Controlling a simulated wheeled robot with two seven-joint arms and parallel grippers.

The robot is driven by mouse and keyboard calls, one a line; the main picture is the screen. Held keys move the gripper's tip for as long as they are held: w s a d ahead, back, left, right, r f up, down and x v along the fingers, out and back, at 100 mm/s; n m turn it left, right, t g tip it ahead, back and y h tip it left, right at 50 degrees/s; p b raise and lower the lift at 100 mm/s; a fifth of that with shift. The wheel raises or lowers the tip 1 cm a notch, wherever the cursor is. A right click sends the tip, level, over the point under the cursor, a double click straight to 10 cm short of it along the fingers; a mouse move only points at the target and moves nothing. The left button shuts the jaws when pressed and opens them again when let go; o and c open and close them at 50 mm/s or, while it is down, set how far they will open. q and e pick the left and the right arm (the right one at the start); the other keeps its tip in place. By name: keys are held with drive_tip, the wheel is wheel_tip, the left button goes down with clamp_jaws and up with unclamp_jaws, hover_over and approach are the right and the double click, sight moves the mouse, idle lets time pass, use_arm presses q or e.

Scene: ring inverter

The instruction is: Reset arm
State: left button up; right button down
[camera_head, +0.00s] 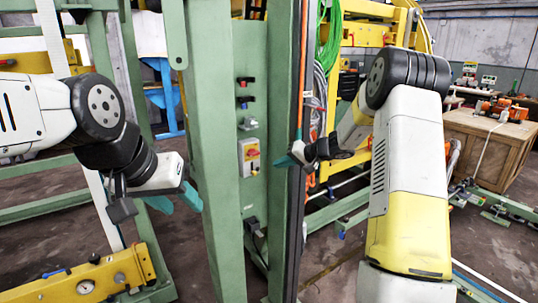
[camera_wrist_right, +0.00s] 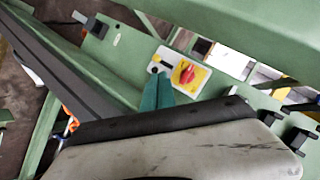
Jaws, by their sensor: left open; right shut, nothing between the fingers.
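My left gripper (camera_head: 176,201) hangs at the left in the head view, its teal fingers apart with nothing between them. My right gripper (camera_head: 286,160) reaches in from the right beside the green column. Its teal fingers are shut and empty, and they also show together in the right wrist view (camera_wrist_right: 157,92). A yellow plate with a red rotary switch (camera_head: 252,155) is on the green panel left of the right fingertips. In the right wrist view the red switch (camera_wrist_right: 186,73) appears just right of the fingers; contact cannot be told.
Small switches (camera_head: 244,90) sit higher on the panel. Green columns (camera_head: 207,150) stand between my arms. A yellow beam with a gauge (camera_head: 85,285) lies below my left gripper. A wooden crate (camera_head: 490,150) stands at the right. Orange and grey cables hang near my right gripper.

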drive_tip(key=s+a+r+n+g+h, duration=0.1)
drive_tip(key=s+r, duration=0.5)
drive_tip(key=s, duration=0.4)
drive_tip(key=s+a+r+n+g+h, duration=0.1)
drive_tip(key=s+r+g, duration=0.1)
drive_tip(key=s+r, duration=0.6)
drive_tip(key=s+d+h, duration=0.2)
drive_tip(key=s+d, duration=0.1)
drive_tip(key=s, duration=0.8)
drive_tip(key=s+d+f+t+h, duration=0.1)
drive_tip(key=s+d+h, duration=0.2)
drive_tip(key=s, duration=0.9)
drive_tip(key=shift+d+m+t, duration=0.3)
drive_tip(key=shift+d, duration=0.45)
